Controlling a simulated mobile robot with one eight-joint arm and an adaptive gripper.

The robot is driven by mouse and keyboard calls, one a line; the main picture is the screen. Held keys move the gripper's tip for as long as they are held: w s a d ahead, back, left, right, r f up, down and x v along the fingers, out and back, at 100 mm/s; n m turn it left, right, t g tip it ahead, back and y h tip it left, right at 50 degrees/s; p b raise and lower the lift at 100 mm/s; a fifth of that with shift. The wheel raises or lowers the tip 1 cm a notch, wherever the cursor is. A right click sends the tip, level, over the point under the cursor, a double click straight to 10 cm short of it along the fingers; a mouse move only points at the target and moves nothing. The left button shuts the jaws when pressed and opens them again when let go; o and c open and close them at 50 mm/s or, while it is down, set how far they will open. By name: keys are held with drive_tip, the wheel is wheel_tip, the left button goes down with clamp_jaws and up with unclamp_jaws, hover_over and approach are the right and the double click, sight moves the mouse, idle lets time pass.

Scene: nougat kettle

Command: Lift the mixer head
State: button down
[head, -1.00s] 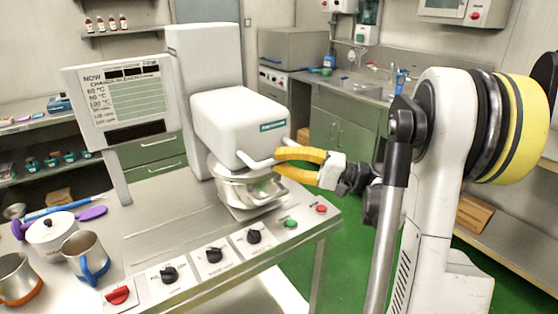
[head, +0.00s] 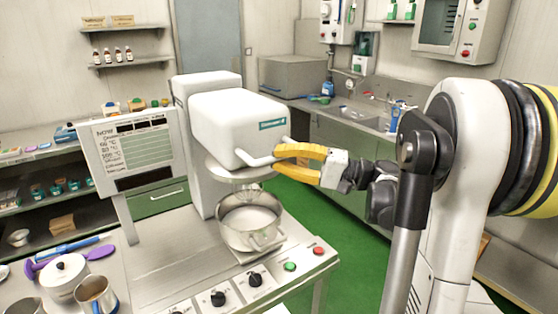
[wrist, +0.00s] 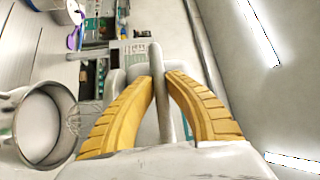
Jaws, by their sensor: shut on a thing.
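The white mixer head (head: 238,122) stands raised above the steel bowl (head: 250,228), with a clear gap between them. A wire whisk hangs under the head; in the wrist view the whisk (wrist: 76,124) shows beside the bowl (wrist: 40,125). A pale bar handle (head: 256,159) sticks out from the front of the head. My gripper (head: 282,160) has its yellow fingers closed around this handle at the head's front right. In the wrist view the bar (wrist: 160,90) runs between the two fingers. The bowl sits on the machine's table.
A control display (head: 138,150) stands left of the mixer. Black knobs, a green button (head: 289,266) and a red button (head: 318,251) line the table's front edge. A white pot (head: 65,275) and metal jugs stand at the left. Green floor is open at the right.

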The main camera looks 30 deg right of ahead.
drive_tip(key=shift+f, duration=0.1)
drive_tip(key=c, duration=1.4)
unclamp_jaws()
drive_tip(key=v, duration=1.2)
drive_tip(key=shift+w+a, duration=0.1)
